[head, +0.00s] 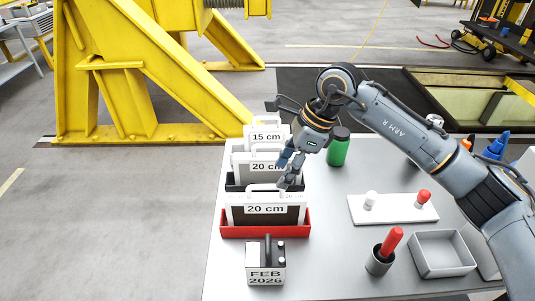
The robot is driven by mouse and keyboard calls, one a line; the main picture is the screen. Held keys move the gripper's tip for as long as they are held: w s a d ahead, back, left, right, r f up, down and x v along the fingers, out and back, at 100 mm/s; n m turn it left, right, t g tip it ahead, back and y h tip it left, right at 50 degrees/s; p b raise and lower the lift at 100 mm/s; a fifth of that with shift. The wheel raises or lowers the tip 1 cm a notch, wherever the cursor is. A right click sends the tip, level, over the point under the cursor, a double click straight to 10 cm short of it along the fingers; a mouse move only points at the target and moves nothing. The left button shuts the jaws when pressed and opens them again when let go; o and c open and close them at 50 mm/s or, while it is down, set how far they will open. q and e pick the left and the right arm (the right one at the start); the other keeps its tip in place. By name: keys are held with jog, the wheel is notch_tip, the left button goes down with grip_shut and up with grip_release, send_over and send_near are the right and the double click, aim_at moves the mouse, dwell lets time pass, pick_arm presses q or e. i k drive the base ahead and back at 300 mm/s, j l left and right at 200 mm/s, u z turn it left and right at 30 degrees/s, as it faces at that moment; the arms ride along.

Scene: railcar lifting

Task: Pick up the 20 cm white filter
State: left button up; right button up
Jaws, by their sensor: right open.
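Two filters labelled "20 cm" stand upright on the table. The front filter (264,209) has a white frame and top handle around a dark panel and sits in a red holder (266,231). The other 20 cm filter (262,166) stands behind it in a black holder (233,185) and is also white-framed at the top. My right gripper (283,172) is open, pointing down-left, near the right ends of the two filters and above the front one's handle. Contact with either cannot be told. My left gripper is not in view.
A 15 cm filter (266,136) stands at the back of the row. A green bottle (338,150) is right of it. A date block (265,262), red-handled tool (389,242), grey tray (443,254) and white board (393,210) occupy the table (330,280). Yellow steelwork (150,75) stands behind.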

aim_at(253, 167)
jog(key=i+l+u, duration=0.15)
jog(key=u, duration=0.25)
jog(key=i+l+u, duration=0.1)
jog(key=l+u, duration=0.5)
jog(key=u, duration=0.25)
jog(key=i, duration=0.05)
